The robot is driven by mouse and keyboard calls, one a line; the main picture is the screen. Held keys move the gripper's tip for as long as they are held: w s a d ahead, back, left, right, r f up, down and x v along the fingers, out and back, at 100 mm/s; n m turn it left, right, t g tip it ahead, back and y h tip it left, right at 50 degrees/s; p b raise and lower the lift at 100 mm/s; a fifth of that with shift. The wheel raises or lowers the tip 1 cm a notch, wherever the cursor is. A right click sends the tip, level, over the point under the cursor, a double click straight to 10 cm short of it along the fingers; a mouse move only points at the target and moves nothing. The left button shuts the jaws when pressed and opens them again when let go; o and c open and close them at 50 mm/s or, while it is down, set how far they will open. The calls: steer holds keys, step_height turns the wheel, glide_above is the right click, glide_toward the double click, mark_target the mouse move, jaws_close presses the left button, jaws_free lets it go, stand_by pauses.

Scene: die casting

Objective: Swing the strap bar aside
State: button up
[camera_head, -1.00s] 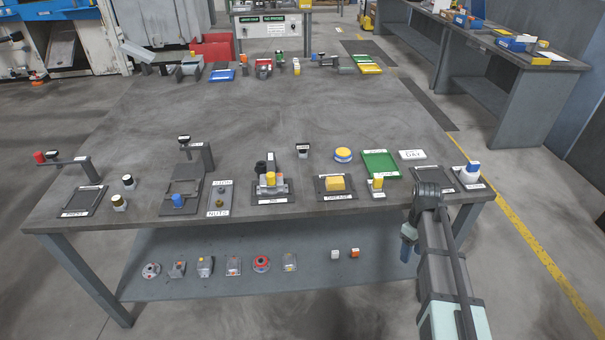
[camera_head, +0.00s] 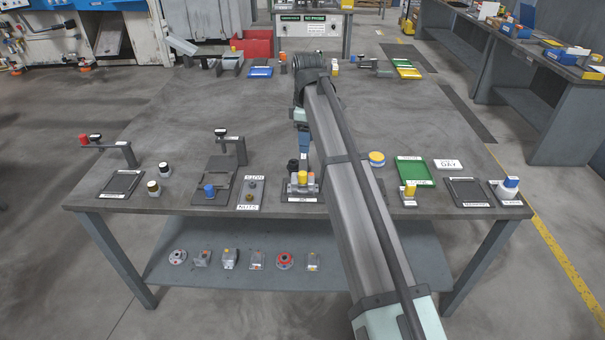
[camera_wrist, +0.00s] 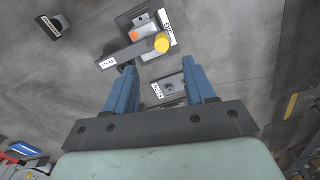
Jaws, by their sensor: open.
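The strap bar (camera_wrist: 132,54) is a dark flat bar with a white label at one end, in the wrist view. In the head view the fixture (camera_head: 301,187) stands at the table's front middle, with the yellow knob on top and black knobs behind. My gripper (camera_wrist: 158,70) is open, its blue fingers apart with nothing held. In the head view my gripper (camera_head: 304,146) hangs just behind the fixture, and my arm covers the area right of it.
A nuts tray (camera_head: 251,193) lies left of the fixture. A post-mounted station (camera_head: 238,155) stands farther left. A green tray (camera_head: 415,171) and yellow-topped container (camera_head: 377,159) are right of my arm. The table (camera_head: 180,112) middle is mostly clear.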

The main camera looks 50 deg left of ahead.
mark_target(302, 173)
steer(key=f, duration=0.8)
steer(key=a+f, duration=0.1)
steer(key=f, duration=0.4)
steer(key=shift+s, duration=0.4)
jaws_close()
stand_by(0.3)
